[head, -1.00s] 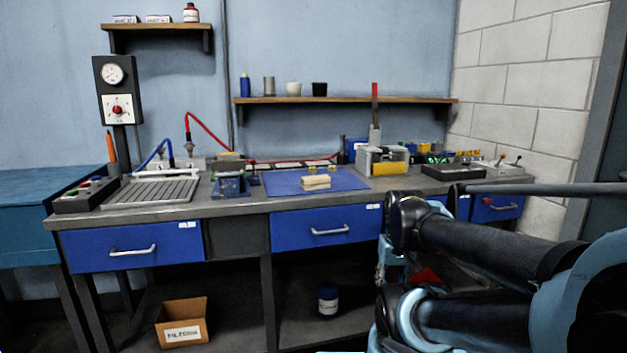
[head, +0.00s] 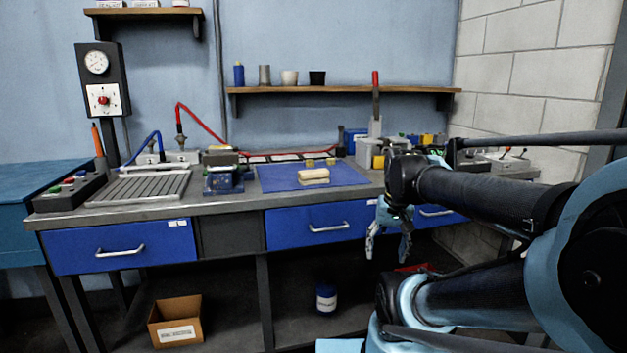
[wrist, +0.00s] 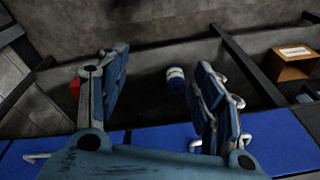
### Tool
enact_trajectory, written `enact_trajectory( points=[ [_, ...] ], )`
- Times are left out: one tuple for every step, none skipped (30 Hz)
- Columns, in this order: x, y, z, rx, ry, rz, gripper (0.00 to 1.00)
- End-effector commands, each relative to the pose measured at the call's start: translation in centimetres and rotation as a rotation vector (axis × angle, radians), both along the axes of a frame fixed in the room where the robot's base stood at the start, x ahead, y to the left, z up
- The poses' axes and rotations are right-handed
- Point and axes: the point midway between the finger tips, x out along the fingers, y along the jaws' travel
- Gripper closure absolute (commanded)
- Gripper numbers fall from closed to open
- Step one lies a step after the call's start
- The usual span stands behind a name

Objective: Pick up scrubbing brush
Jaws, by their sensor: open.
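The scrubbing brush appears to be the small tan block (head: 313,176) with a pale band. It lies on the blue mat (head: 275,182) on the workbench, near the middle of the head view. My gripper (head: 387,248) is open and empty, fingers pointing down, in front of the bench and below its top edge. It is to the right of the brush and lower, well apart from it. In the wrist view my gripper (wrist: 155,75) has its two fingers spread wide, with nothing between them. The brush does not show in the wrist view.
A blue vise (head: 222,180) stands left of the mat, and a grey and yellow fixture (head: 370,153) stands right of it. Blue drawers (head: 322,222) front the bench. Below are a cardboard box (head: 176,322) and a dark blue jar (head: 326,297). The mat is mostly clear around the brush.

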Motion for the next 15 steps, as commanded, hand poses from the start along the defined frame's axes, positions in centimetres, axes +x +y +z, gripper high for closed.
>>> enact_trajectory(
  points=[
    [1.3, 0.5, 1.9, 0.021, 0.012, -0.041, 0.39],
    [2.1, 0.8, 3.0, 0.034, 0.021, -0.069, 0.39],
    [3.0, 1.2, 4.3, 0.051, 0.033, -0.105, 0.39],
    [3.8, 1.5, 5.3, 0.064, 0.042, -0.133, 0.39],
    [4.5, 1.9, 6.3, 0.076, 0.052, -0.161, 0.39],
    [5.5, 2.3, 7.5, 0.093, 0.065, -0.198, 0.39],
    [6.2, 2.7, 8.5, 0.105, 0.076, -0.225, 0.39],
    [7.0, 3.0, 9.4, 0.116, 0.086, -0.252, 0.39],
    [8.0, 3.4, 10.6, 0.131, 0.101, -0.288, 0.39],
    [8.8, 3.8, 11.4, 0.143, 0.112, -0.316, 0.39],
    [9.6, 4.1, 12.3, 0.153, 0.122, -0.344, 0.39],
    [10.7, 4.6, 13.5, 0.166, 0.139, -0.379, 0.39],
    [11.4, 5.0, 14.3, 0.175, 0.151, -0.407, 0.39],
    [12.2, 5.4, 15.1, 0.185, 0.163, -0.434, 0.39],
    [13.3, 5.9, 16.1, 0.197, 0.179, -0.470, 0.39]
  ],
)
